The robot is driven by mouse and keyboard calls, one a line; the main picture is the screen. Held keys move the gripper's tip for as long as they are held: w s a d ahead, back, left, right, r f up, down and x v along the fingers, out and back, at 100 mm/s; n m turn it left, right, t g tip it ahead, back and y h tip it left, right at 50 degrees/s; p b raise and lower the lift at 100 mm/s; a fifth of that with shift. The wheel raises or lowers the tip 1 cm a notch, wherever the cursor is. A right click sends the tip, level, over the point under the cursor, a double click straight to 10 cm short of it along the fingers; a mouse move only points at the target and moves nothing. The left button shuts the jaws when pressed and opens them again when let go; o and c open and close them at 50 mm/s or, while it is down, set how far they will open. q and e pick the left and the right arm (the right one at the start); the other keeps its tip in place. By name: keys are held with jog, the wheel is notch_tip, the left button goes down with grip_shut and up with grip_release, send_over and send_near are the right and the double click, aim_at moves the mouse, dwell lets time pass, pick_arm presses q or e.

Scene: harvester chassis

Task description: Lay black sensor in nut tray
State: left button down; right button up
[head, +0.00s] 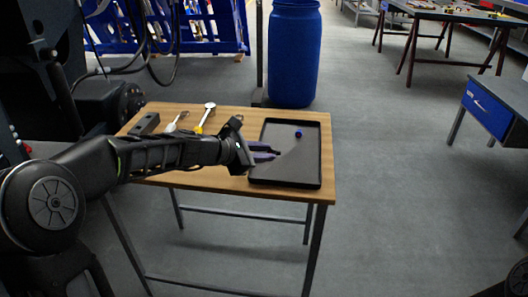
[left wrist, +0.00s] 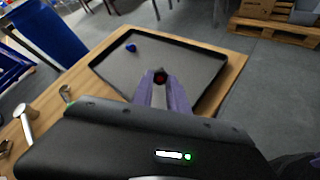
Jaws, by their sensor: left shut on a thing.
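The nut tray (head: 319,160) is a shallow black tray on the right end of the wooden table, and it fills the middle of the left wrist view (left wrist: 203,93). My left gripper (head: 274,152) reaches over the tray's left side with its purple fingers. In the left wrist view it is shut on the black sensor (left wrist: 160,75), a small dark piece with a reddish end at the fingertips. The fingers hide most of the sensor. I cannot tell whether it touches the tray floor.
A small blue part (head: 299,133) lies in the tray's far part. A blue barrel (head: 294,55) stands behind. The tray's near right part is bare.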

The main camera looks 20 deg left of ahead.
aim_at(264, 176)
pick_arm(q)
jog(key=shift+f+b, duration=1.65)
jog(key=shift+f, duration=0.5)
jog(key=c, duration=1.2)
grip_release()
jog(key=p+v, duration=0.1)
jog(key=v, duration=0.7)
jog(key=shift+w+r, duration=0.1)
